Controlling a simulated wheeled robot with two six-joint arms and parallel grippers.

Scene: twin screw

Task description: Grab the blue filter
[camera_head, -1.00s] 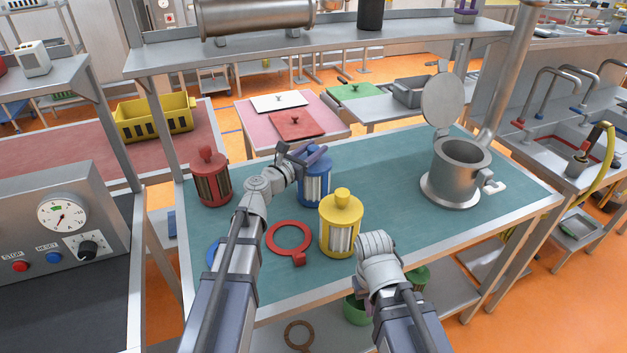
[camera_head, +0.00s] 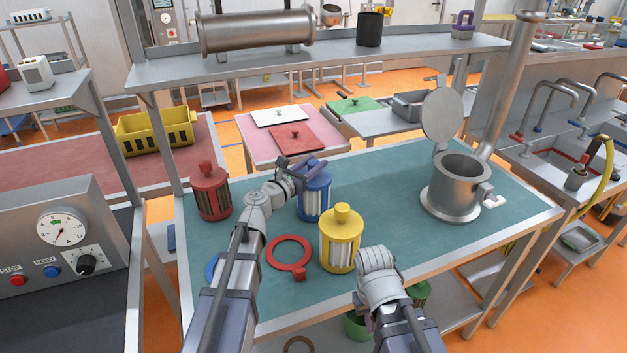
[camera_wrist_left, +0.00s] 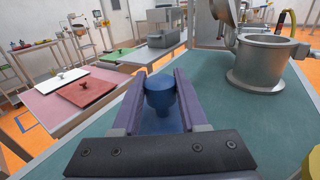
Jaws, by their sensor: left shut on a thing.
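The blue filter (camera_head: 313,203) stands upright on the green-topped table (camera_head: 385,215), behind the yellow filter. My left gripper (camera_head: 302,166) is at its top and shut on it. In the left wrist view the blue knob (camera_wrist_left: 160,92) sits between the two purple fingers of the left gripper (camera_wrist_left: 158,88); the lower body is mostly hidden by the gripper. My right arm's wrist (camera_head: 376,262) shows at the table's front edge, but its fingers are hidden.
A red filter (camera_head: 213,196) stands at the left, a yellow filter (camera_head: 340,243) in front. A red ring (camera_head: 270,251) and a partly hidden blue ring (camera_head: 211,268) lie near my left arm. A metal housing with an open lid (camera_head: 452,190) stands right. A shelf (camera_head: 330,57) spans the back.

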